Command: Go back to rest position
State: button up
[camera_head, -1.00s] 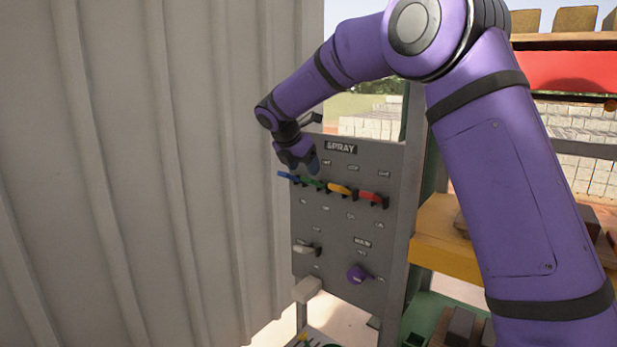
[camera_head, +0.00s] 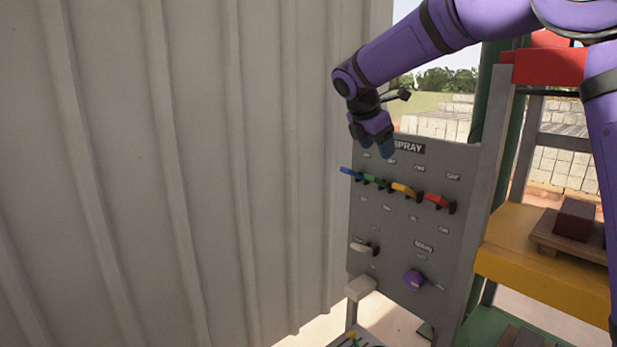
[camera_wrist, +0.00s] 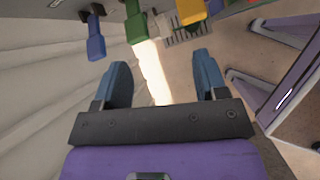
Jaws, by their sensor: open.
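My gripper (camera_head: 382,148) is at the upper left of the grey spray panel (camera_head: 400,225), above the row of coloured levers. In the wrist view its two blue fingers (camera_wrist: 163,85) are apart with nothing between them. The blue lever (camera_head: 349,172), green lever (camera_head: 374,181), yellow lever (camera_head: 403,189) and red lever (camera_head: 437,200) stick out of the panel. In the wrist view the blue lever (camera_wrist: 96,40) and green lever (camera_wrist: 136,25) lie beyond the fingertips, apart from them.
A grey corrugated wall (camera_head: 180,170) fills the left side, close to the panel. A white lever (camera_head: 361,248) and a purple knob (camera_head: 415,280) are lower on the panel. A yellow shelf (camera_head: 525,255) with a brown block (camera_head: 576,219) stands to the right.

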jog(key=s+d+r+m+y, duration=0.15)
jog(key=s+d+m, duration=0.35)
jog(key=s, duration=0.6)
jog(key=s+d+r+m+y, duration=0.1)
jog(key=s+d+r+m, duration=0.1)
jog(key=s+m, duration=0.6)
jog(key=s+d+f+m+y, duration=0.1)
jog(key=s+f+m, duration=0.2)
jog(key=s, duration=0.8)
jog(key=s+d+f+m+t+y, duration=0.1)
jog(key=s+f+m, duration=0.3)
jog(key=s, duration=0.7)
jog(key=m, duration=0.2)
jog(key=shift+m, duration=0.4)
jog(key=shift+f, duration=0.1)
